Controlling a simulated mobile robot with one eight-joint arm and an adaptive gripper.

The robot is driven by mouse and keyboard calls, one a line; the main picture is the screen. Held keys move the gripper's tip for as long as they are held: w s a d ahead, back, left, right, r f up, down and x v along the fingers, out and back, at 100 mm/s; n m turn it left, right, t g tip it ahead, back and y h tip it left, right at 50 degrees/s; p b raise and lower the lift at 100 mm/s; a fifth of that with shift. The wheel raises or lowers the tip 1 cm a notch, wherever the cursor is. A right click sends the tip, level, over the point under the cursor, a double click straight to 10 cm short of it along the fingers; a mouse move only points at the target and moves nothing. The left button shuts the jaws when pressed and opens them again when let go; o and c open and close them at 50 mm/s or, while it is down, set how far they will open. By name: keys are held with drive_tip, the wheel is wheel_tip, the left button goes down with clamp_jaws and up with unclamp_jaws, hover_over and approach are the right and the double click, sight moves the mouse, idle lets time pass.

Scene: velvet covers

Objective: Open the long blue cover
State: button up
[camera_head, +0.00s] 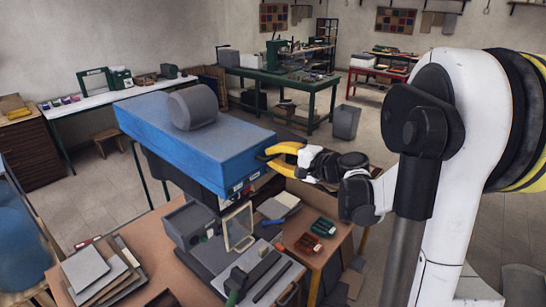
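The long blue cover (190,142) is a long box shape, lying at a slant in the left middle of the head view. It looks lowered, but its seam is too small to make out. A grey rounded roll or cushion (193,107) lies on top of it. Small labels or fittings show low on its near right end. My gripper (266,157), with yellow fingers, is at the right end of the cover, its fingers apart and pointing left. The tips are very near or touching the cover's end face; I cannot tell which. No held thing is visible between them.
A brown workbench (140,237) in front carries grey boxes, flat panels and an upright framed pane (239,228). Red and green small items lie to its right. A green table (285,78) and grey bin (345,122) stand behind. Open floor shows at the back left.

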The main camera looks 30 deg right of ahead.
drive_tip(key=shift+r, duration=0.1)
clamp_jaws()
drive_tip(key=shift+a+r+n, duration=0.15)
drive_tip(key=shift+r+n, duration=0.15)
drive_tip(key=shift+r, duration=0.2)
drive_tip(key=s+a+r+n+t+h+p, duration=0.1)
drive_tip(key=s+a+r+n+h+p, duration=0.1)
drive_tip(key=a+r+n+p, duration=0.5)
drive_tip(key=s+a+r+n+t+h+b, duration=0.1)
drive_tip(key=s+a+r+n, duration=0.3)
drive_tip(key=a, duration=0.6)
drive_tip(key=shift+s+a+r+n+t+b, duration=0.2)
drive_tip(key=shift+a+n+t+b, duration=0.15)
drive_tip(key=shift+n+b, duration=0.7)
drive_tip(key=shift+n, duration=0.25)
drive_tip(key=shift+d, duration=0.1)
